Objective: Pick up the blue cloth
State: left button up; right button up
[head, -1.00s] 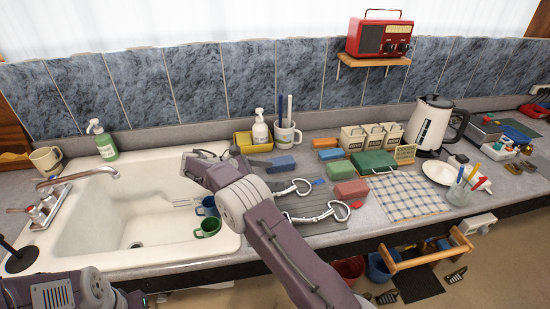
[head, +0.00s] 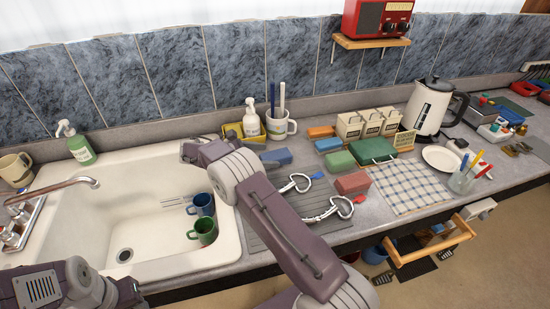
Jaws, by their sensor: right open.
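A folded-looking blue piece (head: 277,157) lies on the counter behind the drainboard, right of the sink. A smaller blue block (head: 328,145) lies farther right. I cannot tell for certain which of them is cloth. A blue-and-white checked cloth (head: 408,187) lies flat on the right of the counter. My right gripper (head: 190,153) is open over the back right of the sink, left of the blue piece and apart from it. Its fingertips are hard to make out. Of my left arm only links show at the lower left; its gripper is out of view.
The white sink (head: 90,243) holds a blue mug (head: 202,204) and a green mug (head: 204,231). A pump bottle (head: 252,118) and a mug of brushes (head: 281,125) stand behind the blue piece. Bits (head: 341,207) lie on the drainboard; a red block (head: 352,182) is beside it.

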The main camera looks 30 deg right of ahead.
aim_at(276, 155)
jog(key=x, duration=0.4)
jog(key=shift+s+d, duration=0.15)
jog(key=shift+d, duration=0.15)
jog(key=shift+a, duration=0.1)
jog(key=c, duration=1.5)
jog(key=shift+r, duration=0.1)
jog(key=shift+r, duration=0.25)
jog(key=r, duration=0.2)
jog(key=d+r, duration=0.1)
jog(key=r, duration=0.1)
jog(key=shift+s+r, duration=0.1)
jog(key=shift+s, duration=0.3)
jog(key=s+d+r, duration=0.4)
jog(key=s, duration=0.1)
jog(key=s+d+r+b, duration=0.1)
jog(key=s+d+r, duration=0.1)
jog(key=s+d, duration=0.1)
jog(key=shift+s+r, duration=0.1)
